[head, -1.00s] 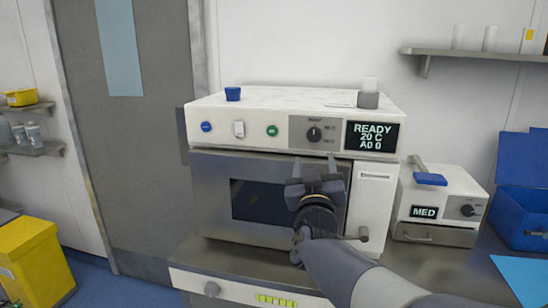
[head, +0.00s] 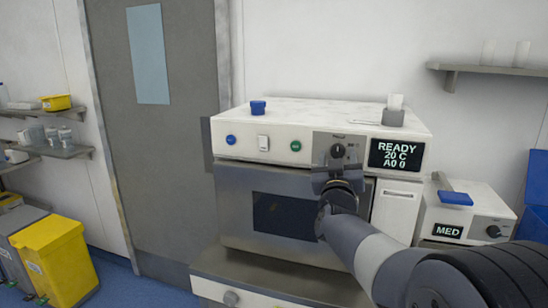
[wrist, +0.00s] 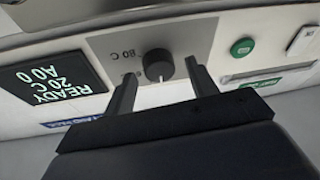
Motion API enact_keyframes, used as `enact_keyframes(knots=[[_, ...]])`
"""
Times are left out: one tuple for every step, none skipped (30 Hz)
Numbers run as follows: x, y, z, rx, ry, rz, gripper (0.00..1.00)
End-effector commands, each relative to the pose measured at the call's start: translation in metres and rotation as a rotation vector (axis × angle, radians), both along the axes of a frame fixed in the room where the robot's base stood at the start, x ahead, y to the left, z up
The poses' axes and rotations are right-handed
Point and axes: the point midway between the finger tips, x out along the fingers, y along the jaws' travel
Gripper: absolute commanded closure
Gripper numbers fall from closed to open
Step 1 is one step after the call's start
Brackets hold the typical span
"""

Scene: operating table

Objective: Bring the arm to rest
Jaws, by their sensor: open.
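My gripper (head: 336,165) is open and empty in front of the white and steel machine (head: 235,205), just below its black dial (head: 338,151) in the head view. In the wrist view the two fingers of my gripper (wrist: 160,73) stand apart, and the dial (wrist: 158,66) shows between and beyond their tips. I cannot tell how much space lies between the fingertips and the panel. My arm reaches in from the lower right. The machine's door (head: 232,190) looks shut, and its display (head: 397,154) reads READY, 20 C, A0 0.
A blue item (head: 258,107) and a grey holder (head: 393,117) stand on the machine. A smaller device (head: 470,212) marked MED stands at its right. Shelves (head: 500,72) hang on the walls. Blue floor shows at the left.

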Motion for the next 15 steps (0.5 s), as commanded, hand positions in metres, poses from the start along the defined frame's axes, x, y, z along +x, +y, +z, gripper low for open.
enact_keyframes(knots=[[0.000, 0.000, 0.000, 0.000, 0.000, 0.000, 0.46], [0.000, 0.000, 0.000, -0.001, 0.000, 0.000, 0.46], [-0.001, 0.000, 0.000, -0.002, 0.001, 0.000, 0.46], [-0.002, 0.000, -0.001, -0.004, 0.001, 0.001, 0.46], [-0.003, 0.001, -0.001, -0.008, 0.002, 0.000, 0.46], [-0.006, 0.001, -0.002, -0.013, 0.004, 0.001, 0.46], [-0.008, 0.002, -0.003, -0.016, 0.004, 0.001, 0.46], [-0.012, 0.003, -0.005, -0.015, 0.004, 0.001, 0.46], [-0.017, 0.004, -0.006, -0.014, 0.003, 0.002, 0.46], [-0.021, 0.005, -0.007, -0.014, 0.003, 0.002, 0.46], [-0.026, 0.006, -0.009, -0.015, 0.003, 0.003, 0.46], [-0.032, 0.007, -0.011, -0.015, 0.003, 0.003, 0.46], [-0.037, 0.008, -0.013, -0.015, 0.004, 0.002, 0.46], [-0.043, 0.008, -0.015, -0.015, 0.004, 0.001, 0.46], [-0.049, 0.010, -0.017, -0.015, 0.004, 0.001, 0.46]])
